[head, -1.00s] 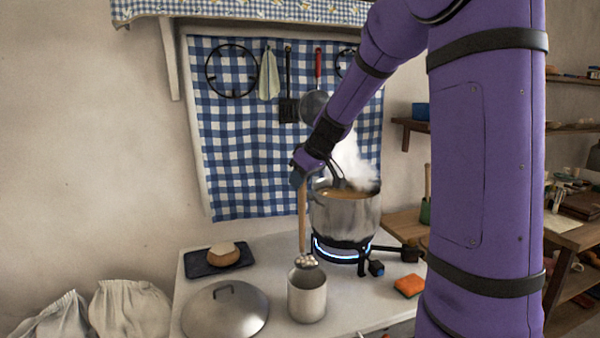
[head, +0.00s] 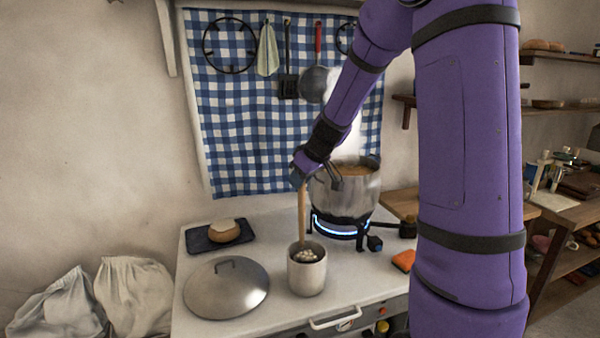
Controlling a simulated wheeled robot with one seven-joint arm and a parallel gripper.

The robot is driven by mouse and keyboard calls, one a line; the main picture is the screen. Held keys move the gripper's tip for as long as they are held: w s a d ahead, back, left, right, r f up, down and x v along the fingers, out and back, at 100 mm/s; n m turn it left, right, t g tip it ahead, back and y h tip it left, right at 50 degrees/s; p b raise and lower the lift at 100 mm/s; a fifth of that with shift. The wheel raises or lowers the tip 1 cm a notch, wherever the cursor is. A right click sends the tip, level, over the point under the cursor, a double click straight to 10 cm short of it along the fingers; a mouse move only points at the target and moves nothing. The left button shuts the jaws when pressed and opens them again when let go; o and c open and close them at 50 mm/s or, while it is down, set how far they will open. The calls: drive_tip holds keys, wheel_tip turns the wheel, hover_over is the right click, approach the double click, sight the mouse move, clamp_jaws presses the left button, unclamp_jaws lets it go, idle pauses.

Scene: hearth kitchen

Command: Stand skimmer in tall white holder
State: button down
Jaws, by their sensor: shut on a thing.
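The skimmer (head: 302,217) has a wooden handle and a pale, holed-looking head at its lower end. It hangs upright, head down. The tall holder (head: 307,276) is a light grey-white cylinder on the counter, in front of the pot. The skimmer's head is at the holder's mouth, inside its rim as seen from here; how deep it reaches is hidden. My gripper (head: 298,179) is shut on the top of the handle, above the holder and left of the pot.
A steaming pot (head: 345,194) stands on a lit burner (head: 340,229) close behind and right of the holder. A metal lid (head: 226,288) lies left of the holder. A dark tray (head: 205,241) with a bun-like thing is behind it. An orange sponge-like block (head: 404,260) lies right.

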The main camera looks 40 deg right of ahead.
sight(300, 192)
drive_tip(key=shift+f, duration=2.05)
drive_tip(key=c, duration=0.9)
unclamp_jaws()
drive_tip(key=shift+c, duration=0.2)
drive_tip(key=v, duration=1)
drive_tip(key=shift+s+r, duration=0.25)
drive_tip(key=shift+r, duration=0.05)
